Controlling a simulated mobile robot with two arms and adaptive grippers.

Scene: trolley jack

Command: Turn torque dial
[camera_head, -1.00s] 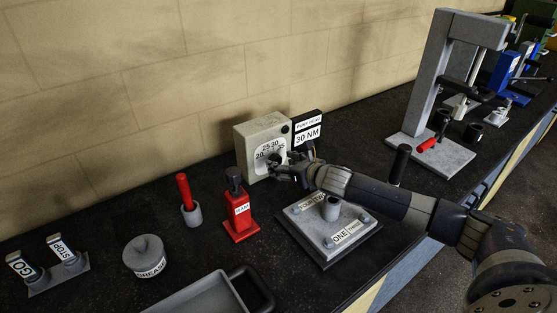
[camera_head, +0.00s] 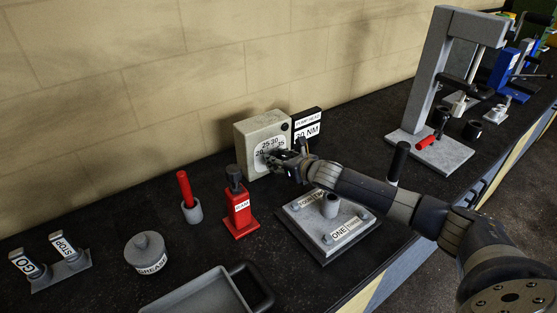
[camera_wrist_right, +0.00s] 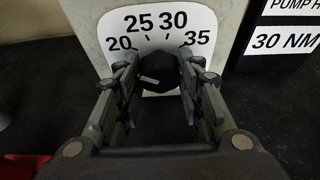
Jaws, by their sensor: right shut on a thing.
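The torque dial box (camera_head: 250,131) is a pale grey block against the back wall, its white face numbered 20, 25, 30 and 35. In the right wrist view the dark round dial knob (camera_wrist_right: 159,72) sits below the numbers on the white scale plate (camera_wrist_right: 203,30), with a small light mark left of its middle. My right gripper (camera_head: 276,158) reaches the box front from the right and is shut on the knob; its fingers (camera_wrist_right: 160,85) flank it on both sides. A black sign (camera_head: 307,126) beside the box reads 30 NM. My left gripper is not in view.
A red block labelled RAM (camera_head: 238,210), a red-handled tool in a cup (camera_head: 188,197) and a grease pot (camera_head: 146,253) stand to the left. A grey plate with bolts (camera_head: 322,232) lies below my right arm. A press frame (camera_head: 437,90) stands at right.

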